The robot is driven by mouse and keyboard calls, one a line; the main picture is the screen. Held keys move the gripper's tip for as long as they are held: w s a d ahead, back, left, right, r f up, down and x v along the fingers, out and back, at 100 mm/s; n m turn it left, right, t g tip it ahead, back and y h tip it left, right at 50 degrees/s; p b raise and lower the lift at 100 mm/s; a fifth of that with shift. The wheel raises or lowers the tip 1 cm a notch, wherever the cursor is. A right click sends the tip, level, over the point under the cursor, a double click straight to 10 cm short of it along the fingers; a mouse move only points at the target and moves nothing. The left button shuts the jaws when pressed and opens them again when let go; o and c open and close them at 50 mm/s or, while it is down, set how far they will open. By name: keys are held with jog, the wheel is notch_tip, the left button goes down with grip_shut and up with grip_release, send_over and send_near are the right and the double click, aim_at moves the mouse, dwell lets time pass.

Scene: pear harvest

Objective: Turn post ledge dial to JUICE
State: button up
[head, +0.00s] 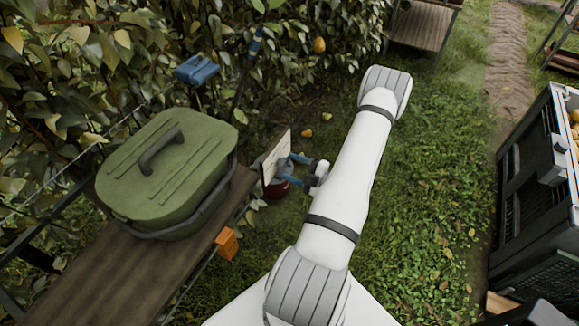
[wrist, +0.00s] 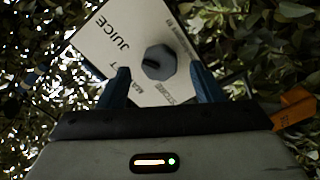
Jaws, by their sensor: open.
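The dial (wrist: 158,62) is a grey, many-sided knob on a pale panel (wrist: 100,40), which looks tilted in the wrist view. A dark mark on the knob points roughly left in that picture. JUICE is printed on the panel to the upper left of the knob; other labels are small or partly covered by my fingers. In the head view the panel (head: 276,152) stands at the end of the wooden ledge (head: 205,225), seen nearly edge-on. My gripper (wrist: 160,68) is open, its blue fingers on either side of the dial. I cannot tell whether they touch it. The gripper (head: 290,170) faces the panel.
A green lidded box (head: 185,190) with a handle sits on the ledge. An orange block (head: 227,243) is at the ledge's edge. Leafy hedge lies behind, with a blue object (head: 197,70) and a hanging pear (head: 319,45).

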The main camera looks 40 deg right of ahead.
jog(key=v, duration=0.6)
jog(key=shift+s, duration=0.1)
dwell(0.4)
